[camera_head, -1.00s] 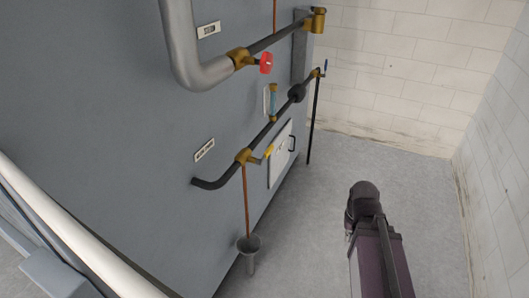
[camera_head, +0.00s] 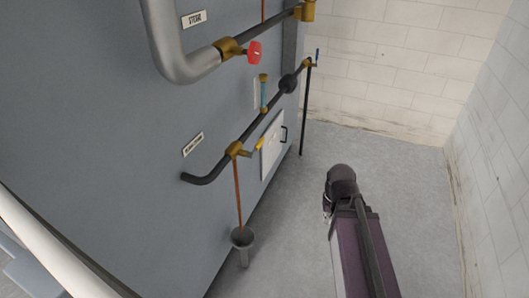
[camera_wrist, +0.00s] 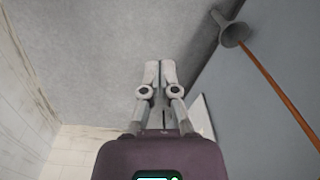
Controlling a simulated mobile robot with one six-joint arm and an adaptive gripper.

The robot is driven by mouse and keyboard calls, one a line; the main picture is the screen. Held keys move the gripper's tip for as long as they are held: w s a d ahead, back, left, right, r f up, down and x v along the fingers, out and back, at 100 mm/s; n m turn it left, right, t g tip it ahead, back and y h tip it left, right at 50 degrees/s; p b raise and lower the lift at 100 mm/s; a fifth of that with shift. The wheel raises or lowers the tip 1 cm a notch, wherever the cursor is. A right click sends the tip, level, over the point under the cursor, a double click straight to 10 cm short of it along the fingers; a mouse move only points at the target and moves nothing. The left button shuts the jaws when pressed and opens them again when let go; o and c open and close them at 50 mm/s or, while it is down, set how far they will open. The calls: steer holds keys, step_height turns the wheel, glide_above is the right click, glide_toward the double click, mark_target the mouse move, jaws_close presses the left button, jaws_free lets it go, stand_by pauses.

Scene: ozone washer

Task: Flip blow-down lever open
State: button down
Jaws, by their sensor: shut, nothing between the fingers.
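A brass valve (camera_head: 237,150) sits on the dark lower pipe of the grey wall panel, with a short yellow-tipped lever (camera_head: 259,144) pointing out to the right. A label (camera_head: 193,144) too blurred to read is above the pipe's left end. A copper tube (camera_head: 238,195) drops from the valve into a grey funnel (camera_head: 242,238). My gripper shows in the wrist view (camera_wrist: 160,70), fingers together and empty. In the head view my arm hides most of it; it is to the right of the lever, apart from it. The lever is not identifiable in the wrist view.
A red-handled valve (camera_head: 254,53) is on the upper pipe. A white hatch with a black handle (camera_head: 272,147) is beside the lever. Grey floor between panel and right wall is clear.

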mark_target(256, 147)
steer(key=w+a+f+m+t+y+b, duration=0.2)
steer(key=w+a+f+m+y+b, duration=0.4)
steer(key=w+a+m+y+b, duration=0.45)
steer(key=w+a+r+m+t+y+b, duration=0.2)
steer(key=w+r+m+t+y+b, duration=0.3)
steer(key=w+m+y+b, duration=0.3)
steer(key=w+m+b, duration=0.3)
steer(key=b, duration=0.2)
steer(key=shift+w+r+y, duration=0.15)
steer(key=shift+w+y, duration=0.1)
steer(key=shift+y, duration=0.1)
steer(key=shift+a, duration=0.15)
steer(key=w+a+r+p, duration=0.3)
steer(key=a+r+p, duration=0.3)
steer(key=a, duration=0.3)
steer(key=shift+r, duration=0.2)
steer(key=shift+w, duration=0.15)
